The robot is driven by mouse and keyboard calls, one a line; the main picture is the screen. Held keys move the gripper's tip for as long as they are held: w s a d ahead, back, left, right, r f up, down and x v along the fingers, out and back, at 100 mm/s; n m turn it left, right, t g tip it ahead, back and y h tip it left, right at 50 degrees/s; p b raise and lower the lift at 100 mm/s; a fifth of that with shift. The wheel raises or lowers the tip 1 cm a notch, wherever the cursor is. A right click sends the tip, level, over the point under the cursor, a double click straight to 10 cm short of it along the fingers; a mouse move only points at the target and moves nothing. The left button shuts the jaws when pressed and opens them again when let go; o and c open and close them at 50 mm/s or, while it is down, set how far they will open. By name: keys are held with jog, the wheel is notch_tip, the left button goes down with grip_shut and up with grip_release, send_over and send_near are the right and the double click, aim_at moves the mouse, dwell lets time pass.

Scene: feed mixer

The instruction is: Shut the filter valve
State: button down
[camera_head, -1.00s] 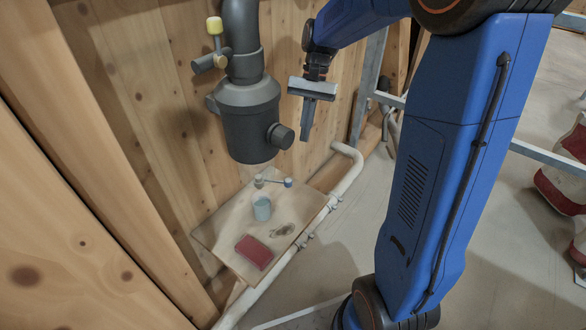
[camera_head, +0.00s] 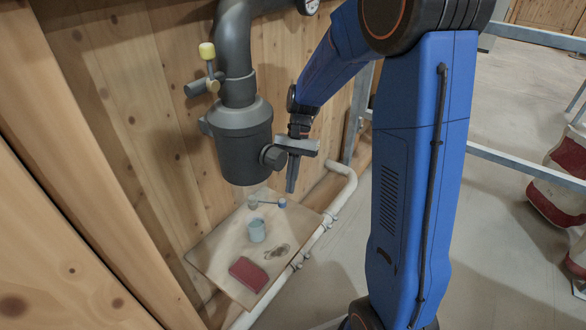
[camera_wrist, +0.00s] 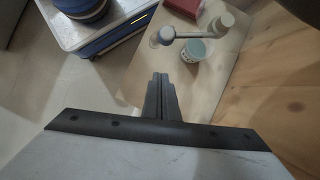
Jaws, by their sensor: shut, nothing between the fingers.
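A dark grey filter housing (camera_head: 243,148) hangs on a thick pipe by the wooden wall. A small valve with a yellow knob (camera_head: 207,52) sits on the pipe above the housing. I cannot tell whether the lever is open or closed. My gripper (camera_head: 291,188) is shut and empty, right of the housing's side stub and apart from the lever. In the wrist view its fingers (camera_wrist: 160,80) point toward the lever.
A wooden board (camera_head: 213,265) below the housing holds a light blue cup (camera_head: 257,230), a red block (camera_head: 248,273) and a dark stain. A white pipe (camera_head: 335,205) runs along the board's right edge. Red and white sacks (camera_head: 562,190) stand at far right.

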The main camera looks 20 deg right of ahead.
aim_at(270, 202)
jog(key=shift+s+a+r, duration=0.25)
jog(key=shift+s+a, duration=0.4)
jog(key=shift+s, duration=0.1)
jog(key=shift+s+a+r, duration=0.2)
jog(key=shift+s+a, duration=0.4)
jog(key=shift+s, duration=0.15)
